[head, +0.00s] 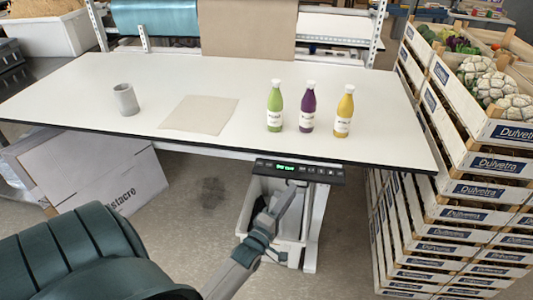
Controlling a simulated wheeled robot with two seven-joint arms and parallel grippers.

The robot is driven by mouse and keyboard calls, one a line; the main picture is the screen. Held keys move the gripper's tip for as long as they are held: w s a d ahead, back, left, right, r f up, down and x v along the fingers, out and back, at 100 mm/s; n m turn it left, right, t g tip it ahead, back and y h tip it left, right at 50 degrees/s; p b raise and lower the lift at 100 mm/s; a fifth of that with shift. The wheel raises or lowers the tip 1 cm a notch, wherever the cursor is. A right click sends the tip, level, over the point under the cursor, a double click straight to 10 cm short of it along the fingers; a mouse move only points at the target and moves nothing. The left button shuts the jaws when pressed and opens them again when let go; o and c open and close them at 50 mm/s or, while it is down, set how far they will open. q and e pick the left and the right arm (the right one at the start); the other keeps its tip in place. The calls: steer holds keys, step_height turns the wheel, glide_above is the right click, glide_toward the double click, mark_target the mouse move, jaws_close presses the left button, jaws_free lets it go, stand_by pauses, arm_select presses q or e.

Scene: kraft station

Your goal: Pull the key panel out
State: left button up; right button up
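The key panel (299,171) is a thin dark strip with a lit green display and a row of small keys. It sits under the front edge of the white table (350,158), right of the middle. My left gripper (290,190) reaches up from below, its tips just under the panel's left half. I cannot tell whether the tips touch the panel, and the gap between the fingers is not clear at this angle. My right gripper is not in view.
Green (275,108), purple (307,108) and yellow (344,112) bottles, a brown sheet (199,114) and a grey cup (126,99) stand or lie on the table. A pale bin (252,215) is below the panel. Stacked crates (470,190) stand at right.

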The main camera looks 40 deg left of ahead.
arm_select(q)
steer(key=b+v, duration=0.4)
steer(key=v, duration=1)
steer(key=shift+s, duration=0.35)
steer(key=shift+f, duration=0.15)
steer(key=s+d+f+m+g+h, duration=0.1)
steer(key=s+d+f+m+g, duration=0.2)
steer(key=f, duration=0.9)
steer(key=s+d+f+m+g+h, duration=0.1)
steer(key=s+d+f+m+g, duration=0.15)
steer(key=f, duration=0.85)
steer(key=s+d+f+m+g+h, duration=0.1)
steer(key=s+d+f+m+g, duration=0.2)
steer(key=f, duration=0.9)
steer(key=s+d+f+m+g, duration=0.1)
steer(key=s+f+m+g, duration=0.4)
steer(key=s+f, duration=0.5)
steer(key=s+d+f+m+g, duration=0.1)
steer(key=s+f+m+g, duration=0.4)
steer(key=s, duration=1.3)
step_height(320, 180, down, 5)
steer(key=m, duration=0.3)
steer(key=shift+s+f, duration=0.15)
steer(key=shift+f, duration=0.1)
steer(key=shift+d, duration=0.1)
